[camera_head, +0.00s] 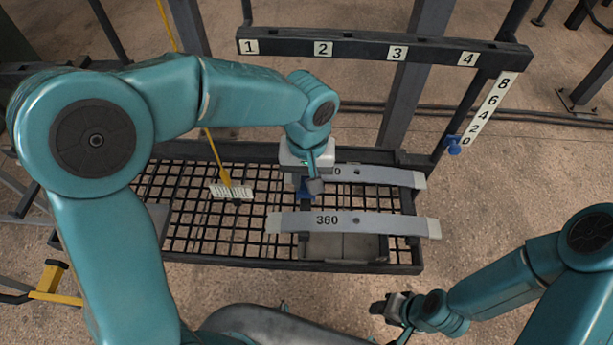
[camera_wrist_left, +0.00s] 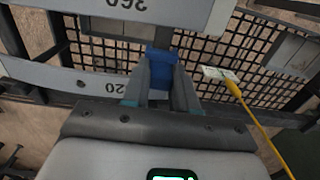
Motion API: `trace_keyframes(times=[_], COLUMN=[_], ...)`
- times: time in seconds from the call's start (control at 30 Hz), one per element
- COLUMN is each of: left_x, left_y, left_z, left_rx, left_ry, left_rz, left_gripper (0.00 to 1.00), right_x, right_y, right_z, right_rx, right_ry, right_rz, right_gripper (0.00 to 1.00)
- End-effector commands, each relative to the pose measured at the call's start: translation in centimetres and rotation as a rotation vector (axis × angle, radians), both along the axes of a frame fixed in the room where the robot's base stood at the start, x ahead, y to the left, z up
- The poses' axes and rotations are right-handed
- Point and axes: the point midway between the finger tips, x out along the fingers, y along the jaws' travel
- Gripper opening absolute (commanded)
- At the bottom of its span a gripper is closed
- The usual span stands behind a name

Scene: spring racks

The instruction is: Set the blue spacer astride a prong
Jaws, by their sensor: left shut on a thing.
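My left gripper (camera_head: 308,190) reaches down over the mesh rack and is shut on the blue spacer (camera_head: 304,187). In the left wrist view the blue spacer (camera_wrist_left: 162,70) sits between the two fingers (camera_wrist_left: 161,85). Its lower part is hidden by the fingers. The spacer is beside the left part of the rear grey leaf spring (camera_head: 380,175), whose label is partly covered by my gripper. The front leaf spring (camera_head: 390,224), marked 360, lies nearer. I cannot clearly pick out a prong. My right gripper (camera_head: 390,308) is low at the right, away from the rack; its jaws are unclear.
The mesh rack (camera_head: 230,258) spans the middle. A dark bar numbered 1 to 4 (camera_head: 360,49) stands behind. A numbered scale (camera_head: 490,108) with a blue piece (camera_head: 453,145) is at the right.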

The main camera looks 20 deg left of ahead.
Motion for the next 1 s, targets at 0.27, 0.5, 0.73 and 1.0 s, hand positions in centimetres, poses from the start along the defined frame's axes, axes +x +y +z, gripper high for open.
trace_keyframes(times=[0.27, 0.5, 0.73, 1.0], left_x=[0.0, 0.0, 0.0, 0.0], left_y=[0.0, 0.0, 0.0, 0.0], left_z=[-0.5, -1.1, -1.5, -1.5], left_rx=[0.0, 0.0, 0.0, 0.0], left_ry=[0.0, 0.0, 0.0, 0.0], left_rz=[0.0, 0.0, 0.0, 0.0], left_gripper=[0.09, 0.09, 0.09, 0.34], right_x=[0.0, 0.0, 0.0, 0.0], right_y=[0.0, 0.0, 0.0, 0.0], right_z=[-0.5, -1.0, -1.4, -1.3], right_rx=[0.0, 0.0, 0.0, 0.0], right_ry=[0.0, 0.0, 0.0, 0.0], right_rz=[0.0, 0.0, 0.0, 0.0], right_gripper=[0.42, 0.42, 0.42, 0.42])
